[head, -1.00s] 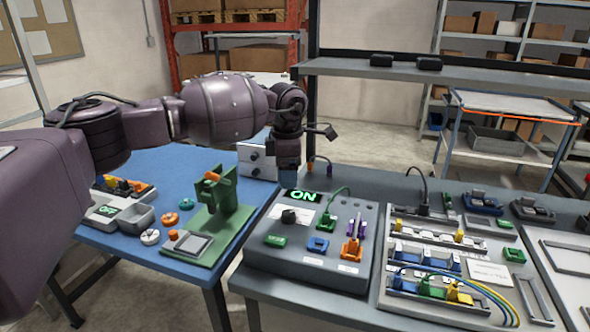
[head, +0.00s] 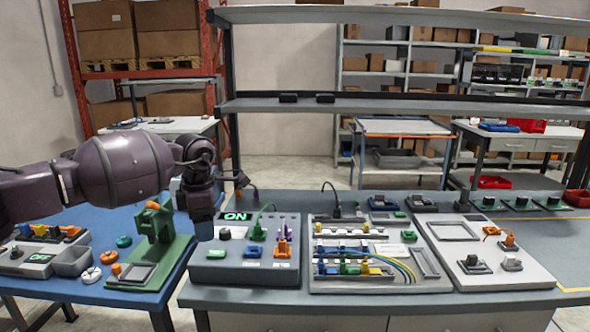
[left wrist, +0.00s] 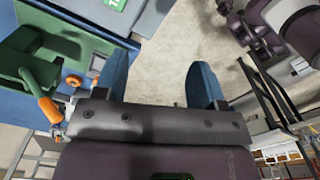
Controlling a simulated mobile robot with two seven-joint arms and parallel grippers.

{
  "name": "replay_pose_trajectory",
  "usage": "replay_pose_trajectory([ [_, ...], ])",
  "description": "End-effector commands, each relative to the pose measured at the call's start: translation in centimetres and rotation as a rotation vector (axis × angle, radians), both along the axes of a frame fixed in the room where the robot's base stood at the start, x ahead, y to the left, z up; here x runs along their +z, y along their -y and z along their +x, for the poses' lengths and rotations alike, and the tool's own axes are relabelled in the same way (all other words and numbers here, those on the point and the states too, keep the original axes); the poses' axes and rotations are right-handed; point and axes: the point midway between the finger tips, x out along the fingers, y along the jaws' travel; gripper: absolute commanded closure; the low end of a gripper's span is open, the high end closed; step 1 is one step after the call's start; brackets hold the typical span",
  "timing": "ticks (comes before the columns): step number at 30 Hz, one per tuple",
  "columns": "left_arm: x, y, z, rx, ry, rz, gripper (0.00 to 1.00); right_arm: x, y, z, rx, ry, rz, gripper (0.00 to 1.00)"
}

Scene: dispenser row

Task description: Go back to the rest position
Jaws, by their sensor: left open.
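My right gripper does not show in the head view.
The grey bench holds a panel of connectors and cables (head: 365,255) and a light plate (head: 485,250). A shelf (head: 350,105) spans above the bench's back. Floor shows between table and bench.

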Motion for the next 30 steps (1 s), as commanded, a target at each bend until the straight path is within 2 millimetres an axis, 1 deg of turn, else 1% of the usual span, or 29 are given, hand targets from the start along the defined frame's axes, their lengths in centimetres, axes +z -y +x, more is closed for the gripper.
replay_pose_trajectory([
  [3,0.1,1.6,1.0,0.056,0.062,-0.099,0.36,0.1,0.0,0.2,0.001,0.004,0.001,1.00],
  [5,0.3,2.8,1.3,0.075,0.081,-0.168,0.36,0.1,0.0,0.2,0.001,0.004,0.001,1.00],
  [8,1.0,5.5,1.4,0.104,0.107,-0.305,0.36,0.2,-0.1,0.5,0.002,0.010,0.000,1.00],
  [11,3.2,9.0,1.3,0.133,0.130,-0.486,0.36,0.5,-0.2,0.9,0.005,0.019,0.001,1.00],
  [12,4.4,10.9,1.1,0.144,0.134,-0.572,0.36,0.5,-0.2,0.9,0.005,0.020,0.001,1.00],
  [14,6.3,13.7,0.6,0.164,0.131,-0.707,0.36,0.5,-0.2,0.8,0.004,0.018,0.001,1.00],
  [15,7.3,15.6,0.1,0.184,0.116,-0.805,0.36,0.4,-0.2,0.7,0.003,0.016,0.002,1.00],
  [18,9.2,19.6,-1.5,0.264,0.039,-1.052,0.36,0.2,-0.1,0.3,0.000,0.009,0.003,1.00],
  [21,10.4,22.4,-3.0,0.388,-0.083,-1.296,0.36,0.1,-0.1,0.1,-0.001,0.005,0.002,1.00],
  [23,10.9,23.4,-3.8,0.486,-0.174,-1.435,0.36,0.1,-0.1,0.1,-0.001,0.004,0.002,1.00],
  [25,11.0,23.8,-4.3,0.605,-0.276,-1.567,0.36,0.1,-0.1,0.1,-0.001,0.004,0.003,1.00],
  [28,10.7,23.5,-4.6,0.781,-0.417,-1.719,0.36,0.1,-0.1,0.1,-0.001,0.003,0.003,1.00],
  [30,10.1,22.8,-4.7,0.910,-0.510,-1.804,0.36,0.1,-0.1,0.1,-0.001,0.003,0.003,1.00],
])
